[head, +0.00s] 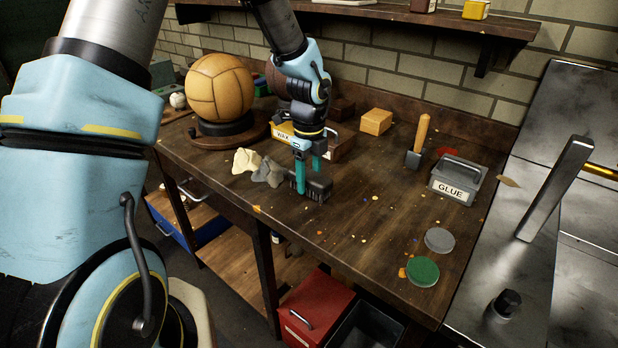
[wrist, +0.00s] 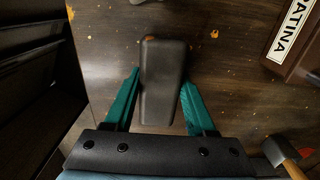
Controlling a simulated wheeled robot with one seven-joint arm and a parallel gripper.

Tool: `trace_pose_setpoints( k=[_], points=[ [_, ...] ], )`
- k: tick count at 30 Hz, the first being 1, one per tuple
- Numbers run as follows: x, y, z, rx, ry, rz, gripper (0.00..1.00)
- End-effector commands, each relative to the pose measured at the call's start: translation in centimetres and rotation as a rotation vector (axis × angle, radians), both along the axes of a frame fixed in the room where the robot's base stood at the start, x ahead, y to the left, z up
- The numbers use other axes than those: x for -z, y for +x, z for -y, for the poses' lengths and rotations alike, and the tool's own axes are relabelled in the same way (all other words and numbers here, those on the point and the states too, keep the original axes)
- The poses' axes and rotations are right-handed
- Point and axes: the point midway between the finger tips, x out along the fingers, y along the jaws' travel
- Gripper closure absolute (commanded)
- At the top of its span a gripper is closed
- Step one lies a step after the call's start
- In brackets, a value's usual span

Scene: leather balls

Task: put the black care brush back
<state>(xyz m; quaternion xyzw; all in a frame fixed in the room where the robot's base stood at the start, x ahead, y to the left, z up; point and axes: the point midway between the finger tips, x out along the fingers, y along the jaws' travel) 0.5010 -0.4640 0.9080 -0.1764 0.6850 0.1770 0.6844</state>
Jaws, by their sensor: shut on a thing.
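The black care brush (head: 318,188) is at the workbench top, near its front edge, next to the grey cloth. In the wrist view the dark brush back (wrist: 163,75) lies lengthwise between the teal fingers. My gripper (head: 308,178) points down and is shut on the brush. It also shows in the wrist view (wrist: 160,95), one finger on each side of the brush. I cannot tell whether the brush touches the bench or hangs just above it. Its underside is hidden in the wrist view.
A WAX box (head: 283,136) stands behind my gripper, beside cream (head: 246,160) and grey cloths (head: 268,174). A mallet (head: 419,140) and GLUE box (head: 458,178) stand right; discs (head: 423,271) lie in front. A PATINA box (wrist: 300,40) is near. The right-middle bench is mostly clear.

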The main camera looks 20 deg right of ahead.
Motion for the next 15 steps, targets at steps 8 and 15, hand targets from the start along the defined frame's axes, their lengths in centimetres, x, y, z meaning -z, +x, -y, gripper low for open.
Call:
trace_pose_setpoints(
  k=[8,15],
  points=[
    [0.65,0.02,0.02,-0.001,-0.002,0.001,0.89],
    [0.91,0.02,0.01,-0.002,-0.001,0.0,0.34]
  ],
)
